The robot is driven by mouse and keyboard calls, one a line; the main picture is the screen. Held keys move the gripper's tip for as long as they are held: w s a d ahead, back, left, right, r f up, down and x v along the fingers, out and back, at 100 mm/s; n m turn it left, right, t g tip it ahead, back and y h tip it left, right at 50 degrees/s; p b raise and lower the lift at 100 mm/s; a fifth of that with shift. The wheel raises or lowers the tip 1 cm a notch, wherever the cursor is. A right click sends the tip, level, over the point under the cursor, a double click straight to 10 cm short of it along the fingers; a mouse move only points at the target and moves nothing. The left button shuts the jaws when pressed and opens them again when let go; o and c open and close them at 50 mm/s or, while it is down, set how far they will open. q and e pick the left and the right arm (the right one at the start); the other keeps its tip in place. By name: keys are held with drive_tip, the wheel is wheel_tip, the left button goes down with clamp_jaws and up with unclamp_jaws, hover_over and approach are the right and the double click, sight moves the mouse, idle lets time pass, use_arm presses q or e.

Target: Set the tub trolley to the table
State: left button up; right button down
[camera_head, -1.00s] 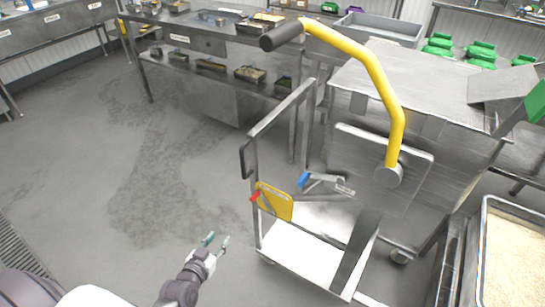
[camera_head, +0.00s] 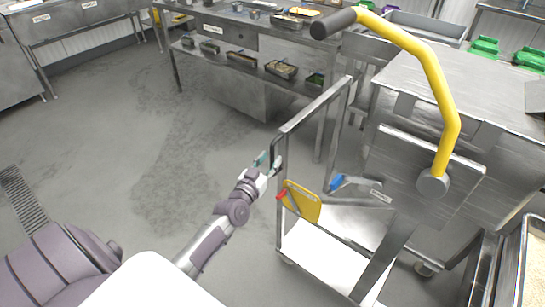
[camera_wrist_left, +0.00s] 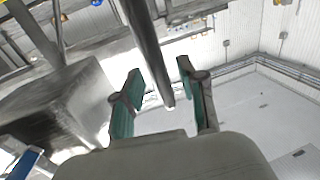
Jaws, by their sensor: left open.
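The trolley is a low cart with a white platform (camera_head: 318,262) and an upright steel frame (camera_head: 313,108) with a dark vertical grip (camera_head: 272,152) on its near left side. My left gripper (camera_head: 267,163) is open at that grip. In the left wrist view, a dark bar (camera_wrist_left: 148,45) runs between the open green-padded fingers of the left gripper (camera_wrist_left: 158,70); contact cannot be told. A steel table (camera_head: 240,35) with trays stands behind the trolley. My right gripper is not in view.
A yellow curved lever (camera_head: 432,75) with a black end rises over the trolley's right side. A steel bench (camera_head: 470,80) stands behind it. A rice-filled tub (camera_head: 537,270) is at the right edge.

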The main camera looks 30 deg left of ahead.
use_arm(q)
drive_tip(key=shift+w+a, duration=0.15)
drive_tip(key=shift+w, duration=1)
clamp_jaws()
